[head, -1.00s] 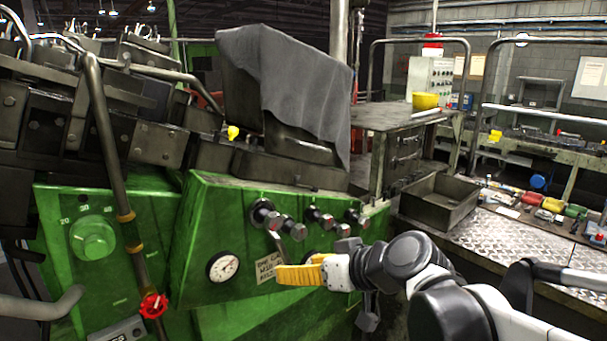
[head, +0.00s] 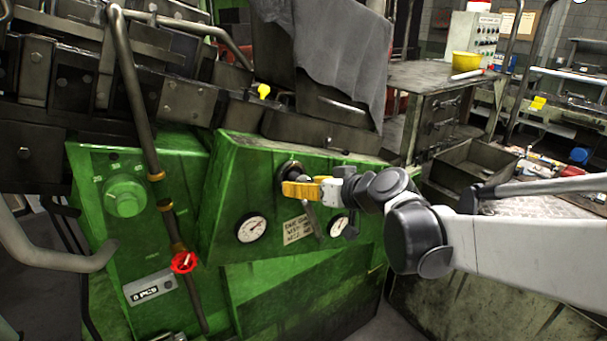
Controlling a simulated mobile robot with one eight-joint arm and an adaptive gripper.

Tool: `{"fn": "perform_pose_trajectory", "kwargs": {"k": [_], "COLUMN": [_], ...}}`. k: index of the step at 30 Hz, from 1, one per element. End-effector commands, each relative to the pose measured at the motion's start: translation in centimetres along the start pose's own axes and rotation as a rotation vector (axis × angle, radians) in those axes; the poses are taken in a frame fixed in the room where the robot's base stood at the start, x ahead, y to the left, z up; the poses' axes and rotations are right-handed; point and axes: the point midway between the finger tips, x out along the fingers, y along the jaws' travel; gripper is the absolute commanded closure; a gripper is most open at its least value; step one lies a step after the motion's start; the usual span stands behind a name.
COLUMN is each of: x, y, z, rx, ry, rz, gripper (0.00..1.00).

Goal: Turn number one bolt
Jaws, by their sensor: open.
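The bolts sit on the upper front of the green machine panel (head: 235,195). The round dark base of the leftmost bolt (head: 291,168) shows just above my gripper; no number is readable on it. My gripper (head: 287,190), with yellow fingers, reaches in from the right and lies in front of the bolt row, overlapping the leftmost bolt. It is open. Whether it touches the bolt or surrounds it cannot be told. The other bolts are mostly hidden behind my gripper and arm. A grey metal lever (head: 314,220) hangs just below the fingers.
A green dial (head: 125,197), a pipe and a red valve wheel (head: 184,262) stand left. A grey cloth (head: 340,60) hangs above. An open metal tray (head: 475,172) lies right.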

Motion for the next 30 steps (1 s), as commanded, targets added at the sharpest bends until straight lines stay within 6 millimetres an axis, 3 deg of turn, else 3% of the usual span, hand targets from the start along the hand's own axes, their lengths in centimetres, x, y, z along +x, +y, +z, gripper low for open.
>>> {"fn": "perform_pose_trajectory", "kwargs": {"k": [8,13,30], "x": [0.12,0.11,0.13], "y": [-0.01,-0.01,0.06], "z": [-0.02,-0.02,0.02], "rx": [0.000,0.000,0.103], "ry": [0.000,0.000,-0.001], "rz": [0.000,0.000,-0.042], "gripper": [0.41,0.92,0.92]}}
